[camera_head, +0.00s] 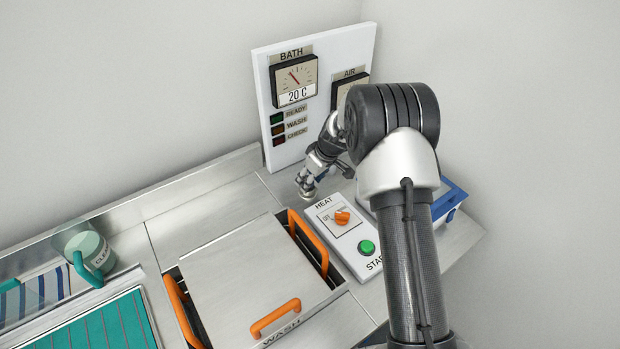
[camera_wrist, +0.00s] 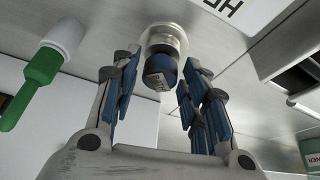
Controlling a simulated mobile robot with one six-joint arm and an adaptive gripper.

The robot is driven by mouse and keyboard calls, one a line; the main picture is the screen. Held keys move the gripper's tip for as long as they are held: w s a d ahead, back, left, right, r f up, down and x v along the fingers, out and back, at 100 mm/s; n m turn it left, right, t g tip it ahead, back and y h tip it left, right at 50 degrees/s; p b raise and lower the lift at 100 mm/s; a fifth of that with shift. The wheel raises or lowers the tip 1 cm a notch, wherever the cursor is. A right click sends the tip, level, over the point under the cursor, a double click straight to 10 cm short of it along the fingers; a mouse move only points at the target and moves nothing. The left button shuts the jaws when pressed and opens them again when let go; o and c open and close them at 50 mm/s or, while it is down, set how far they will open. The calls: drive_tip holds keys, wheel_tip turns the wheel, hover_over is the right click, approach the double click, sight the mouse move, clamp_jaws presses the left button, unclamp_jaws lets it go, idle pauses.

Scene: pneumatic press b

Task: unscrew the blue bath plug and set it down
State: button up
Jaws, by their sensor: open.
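The blue bath plug (camera_wrist: 160,73) shows in the wrist view, with a pale collar (camera_wrist: 164,40) behind it at a metal surface. My gripper (camera_wrist: 162,62) is open, with one finger on each side of the plug. Gaps show between the plug and the fingers. In the head view my gripper (camera_head: 309,184) is low over the back of the metal counter, left of the HEAT panel. I cannot make out the plug there; the gripper and arm cover that spot.
In the wrist view a green piece with a white cap (camera_wrist: 38,80) stands at left. In the head view the lidded WASH bath (camera_head: 255,275) with orange handles, the HEAT/START panel (camera_head: 345,228), the gauge board (camera_head: 310,130) and a cup (camera_head: 90,250) surround the work area. Bare counter (camera_head: 205,220) lies left of my gripper.

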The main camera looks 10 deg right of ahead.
drive_tip(key=shift+r+m, duration=0.1)
drive_tip(key=shift+m, duration=0.5)
drive_tip(key=shift+h+p, duration=0.3)
drive_tip(key=shift+s+a+r+m+p, duration=0.1)
drive_tip(key=shift+a+m+p, duration=0.05)
drive_tip(key=shift+m+p, duration=0.6)
drive_tip(key=shift+t, duration=0.3)
